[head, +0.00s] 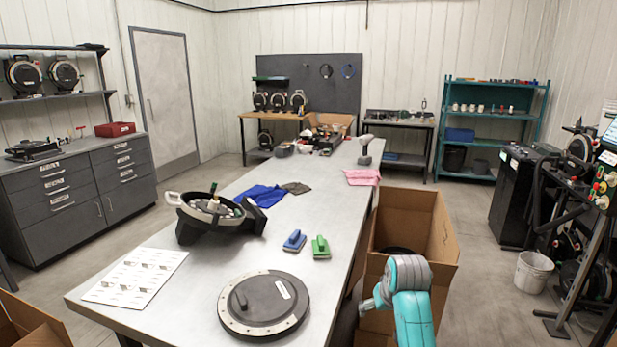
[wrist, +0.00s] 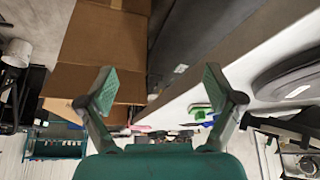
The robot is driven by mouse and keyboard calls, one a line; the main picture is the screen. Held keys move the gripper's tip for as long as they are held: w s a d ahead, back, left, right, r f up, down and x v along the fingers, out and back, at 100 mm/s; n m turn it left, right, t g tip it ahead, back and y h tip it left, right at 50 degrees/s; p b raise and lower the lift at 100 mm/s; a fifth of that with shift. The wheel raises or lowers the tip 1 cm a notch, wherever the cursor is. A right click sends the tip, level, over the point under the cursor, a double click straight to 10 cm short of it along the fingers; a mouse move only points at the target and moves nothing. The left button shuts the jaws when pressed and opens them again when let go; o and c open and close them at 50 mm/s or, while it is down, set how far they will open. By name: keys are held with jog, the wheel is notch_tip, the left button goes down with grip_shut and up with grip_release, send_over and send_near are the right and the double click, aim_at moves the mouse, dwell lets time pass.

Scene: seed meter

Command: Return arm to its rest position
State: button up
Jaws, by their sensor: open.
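My gripper (wrist: 158,90) shows in the wrist view with its two fingers spread apart and nothing between them. In the head view my teal and grey arm (head: 410,300) is at the lower right, beside the table's right edge and in front of a cardboard box; the gripper's fingers cannot be made out there. The wrist view looks past the fingers at the box (wrist: 105,50) and the table's edge, with the room upside down. The long grey table (head: 200,290) stands to the left of my arm.
On the table are a round black disc cover (head: 264,304), an open seed meter housing (head: 212,215), a printed sheet (head: 135,278), blue (head: 294,241) and green (head: 320,247) handled blocks and cloths. An open cardboard box (head: 440,240) stands close by my arm. Floor at the right is partly clear.

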jog(key=s+f+t, duration=0.3)
jog(key=s+f, duration=1.4)
jog(key=f, duration=0.3)
jog(key=s+f+t, duration=0.1)
jog(key=s+f, duration=0.2)
jog(key=s, duration=0.7)
jog(key=s+r+t, duration=0.1)
jog(key=s+r, duration=0.1)
jog(key=s, duration=0.7)
jog(key=s+r+t, duration=0.2)
jog(key=s, duration=0.8)
jog(key=s+r+t, duration=0.2)
jog(key=s+r, duration=1.2)
jog(key=shift+a+m, duration=0.15)
jog(key=shift+m, duration=0.25)
jog(key=shift+r, duration=0.1)
